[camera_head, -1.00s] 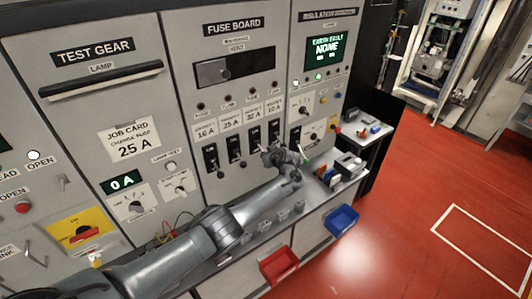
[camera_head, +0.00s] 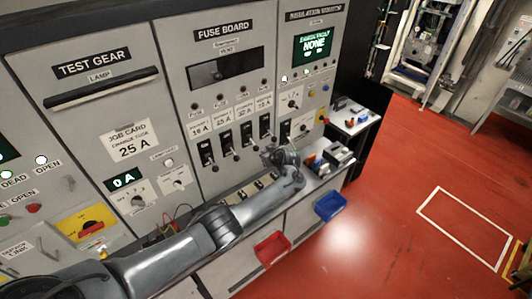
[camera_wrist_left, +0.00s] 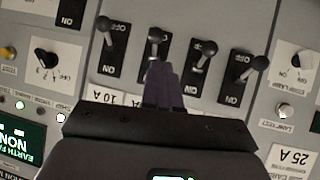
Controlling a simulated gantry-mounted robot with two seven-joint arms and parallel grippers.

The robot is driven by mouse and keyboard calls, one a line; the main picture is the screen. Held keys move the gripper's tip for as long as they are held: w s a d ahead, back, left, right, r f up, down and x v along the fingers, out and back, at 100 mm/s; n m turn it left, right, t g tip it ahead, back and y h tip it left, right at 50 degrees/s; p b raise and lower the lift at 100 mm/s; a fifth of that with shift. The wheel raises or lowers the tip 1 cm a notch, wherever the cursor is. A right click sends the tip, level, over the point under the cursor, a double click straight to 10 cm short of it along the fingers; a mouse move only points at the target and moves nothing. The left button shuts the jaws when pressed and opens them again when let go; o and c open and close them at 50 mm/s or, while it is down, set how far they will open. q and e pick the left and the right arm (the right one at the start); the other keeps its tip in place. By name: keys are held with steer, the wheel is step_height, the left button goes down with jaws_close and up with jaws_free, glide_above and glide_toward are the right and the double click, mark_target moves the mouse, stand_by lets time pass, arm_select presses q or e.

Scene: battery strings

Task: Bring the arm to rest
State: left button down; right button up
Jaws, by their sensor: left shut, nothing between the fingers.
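My left arm reaches in from the lower left in the head view. My left gripper (camera_head: 270,157) is in front of the fuse board panel, just below the 10 A switch (camera_head: 265,126). In the left wrist view the dark fingers (camera_wrist_left: 160,82) are together with nothing held. Their tips appear just below the black lever of a switch (camera_wrist_left: 156,40) near the 10 A label; whether they touch it I cannot tell. My right gripper is not seen.
A narrow bench ledge with small holders (camera_head: 240,195) runs below the panels. A red bin (camera_head: 271,249) and a blue bin (camera_head: 330,206) hang at its front. A side table (camera_head: 352,122) holds small parts.

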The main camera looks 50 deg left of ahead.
arm_select(q)
steer(key=s+d+f+m+g+h, duration=0.1)
steer(key=s+d+f, duration=0.1)
steer(key=s+f, duration=0.75)
steer(key=s+d+f+m+g, duration=0.1)
steer(key=s+d+f, duration=0.1)
steer(key=s+f, duration=0.75)
steer(key=s+d+f+m+h, duration=0.4)
steer(key=s+d+f+h, duration=0.1)
steer(key=s+d+f, duration=0.75)
steer(key=s+d+r+m+h, duration=0.4)
steer(key=s+d+r, duration=0.45)
steer(key=d, duration=0.35)
steer(key=d+r+m+t, duration=0.1)
steer(key=r+m, duration=0.3)
steer(key=r, duration=0.5)
steer(key=d+r+m+t+h, duration=0.1)
steer(key=d+r+m, duration=0.2)
steer(key=r, duration=0.7)
steer(key=shift+w+d+r+m, duration=0.3)
steer(key=shift+w+m, duration=0.1)
steer(key=shift+w, duration=0.05)
